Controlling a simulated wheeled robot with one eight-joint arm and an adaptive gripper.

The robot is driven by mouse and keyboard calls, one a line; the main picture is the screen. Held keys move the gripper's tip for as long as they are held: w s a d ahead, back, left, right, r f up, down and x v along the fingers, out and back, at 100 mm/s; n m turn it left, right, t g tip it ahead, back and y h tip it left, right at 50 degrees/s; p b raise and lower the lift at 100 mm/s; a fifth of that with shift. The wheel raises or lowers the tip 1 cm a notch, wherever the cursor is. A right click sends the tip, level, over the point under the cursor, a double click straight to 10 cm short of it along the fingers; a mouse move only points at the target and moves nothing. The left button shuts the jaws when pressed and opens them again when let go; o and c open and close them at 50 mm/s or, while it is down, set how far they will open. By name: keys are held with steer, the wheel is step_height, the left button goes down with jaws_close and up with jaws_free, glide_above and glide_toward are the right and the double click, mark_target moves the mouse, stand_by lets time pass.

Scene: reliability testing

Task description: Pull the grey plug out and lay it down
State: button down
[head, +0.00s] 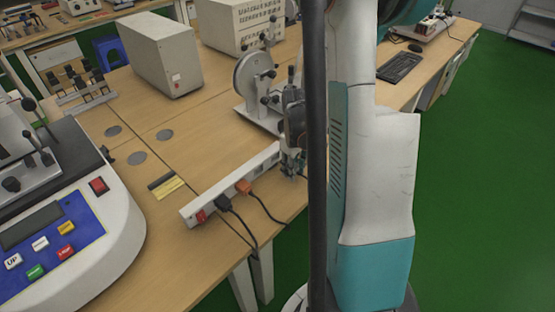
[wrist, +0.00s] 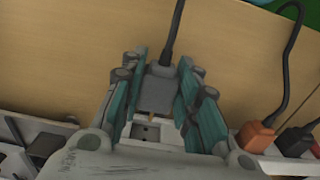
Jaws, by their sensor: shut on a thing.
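The grey plug (wrist: 160,84) sits between the teal-lined fingers of my gripper (wrist: 154,92) in the wrist view, with its dark cable running up and away. The fingers are shut on it. A narrow gap with pale pins shows between the plug and the white power strip (wrist: 145,133), where an open socket face shows; whether the pin tips are clear of it I cannot tell. In the head view my gripper (head: 291,165) is at the far end of the power strip (head: 262,168), and the plug is mostly hidden there.
An orange plug (head: 243,186) and a black plug (head: 222,203) are in the same strip, cables hanging over the table edge. The strip has a red switch (head: 201,216). A machine with a wheel (head: 252,80) stands behind. Bare wooden table (head: 215,150) lies left of the strip.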

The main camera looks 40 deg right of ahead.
steer(key=shift+f, duration=1.25)
steer(key=c, duration=1.2)
jaws_free()
steer(key=shift+o, duration=0.2)
steer(key=shift+r, duration=0.1)
step_height(320, 180, up, 12)
steer(key=shift+f, duration=0.1)
